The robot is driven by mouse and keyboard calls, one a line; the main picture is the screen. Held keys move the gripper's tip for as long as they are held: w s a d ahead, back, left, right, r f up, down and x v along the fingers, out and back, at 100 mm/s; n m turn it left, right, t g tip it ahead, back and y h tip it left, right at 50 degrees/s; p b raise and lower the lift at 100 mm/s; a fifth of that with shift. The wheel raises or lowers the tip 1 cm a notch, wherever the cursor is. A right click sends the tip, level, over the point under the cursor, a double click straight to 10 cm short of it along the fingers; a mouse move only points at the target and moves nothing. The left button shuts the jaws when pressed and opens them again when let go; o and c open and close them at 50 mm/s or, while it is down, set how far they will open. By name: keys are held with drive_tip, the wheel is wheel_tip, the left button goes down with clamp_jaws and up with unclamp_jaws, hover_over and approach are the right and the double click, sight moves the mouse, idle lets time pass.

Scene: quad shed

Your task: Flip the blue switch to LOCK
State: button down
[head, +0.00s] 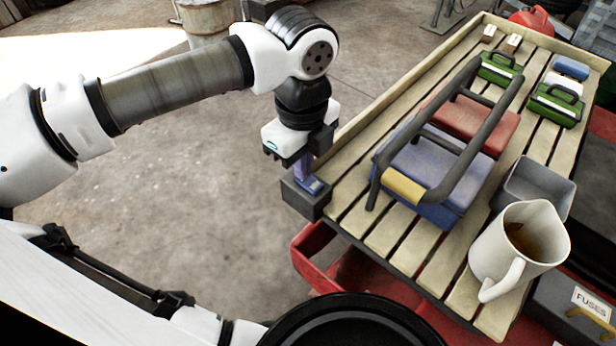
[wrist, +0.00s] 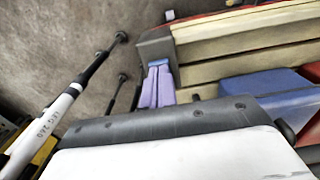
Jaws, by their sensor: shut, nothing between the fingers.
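The blue switch (head: 317,187) sits on a dark grey box (head: 307,200) at the near left corner of the slatted rack. In the wrist view a small bit of blue (wrist: 157,63) shows at the fingertips, against the dark grey box (wrist: 156,46). My gripper (head: 306,182) points down at the switch, with its purple fingers shut and empty. The fingertips (wrist: 158,68) are at or very close to the switch; I cannot tell if they touch it. The fingers partly hide the switch, so its position and any LOCK marking cannot be read.
On the slatted wooden rack (head: 386,238) lie a blue case (head: 440,165) and a red case (head: 475,125) under a dark bar frame with a yellow grip. A white jug (head: 530,235), grey bin (head: 530,185) and green cases stand farther right. Left of the rack is open floor.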

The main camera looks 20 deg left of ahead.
drive_tip(key=shift+f, duration=0.2)
drive_tip(key=shift+r, duration=0.15)
drive_tip(key=shift+r+p, duration=1.5)
drive_tip(key=shift+r, duration=1.9)
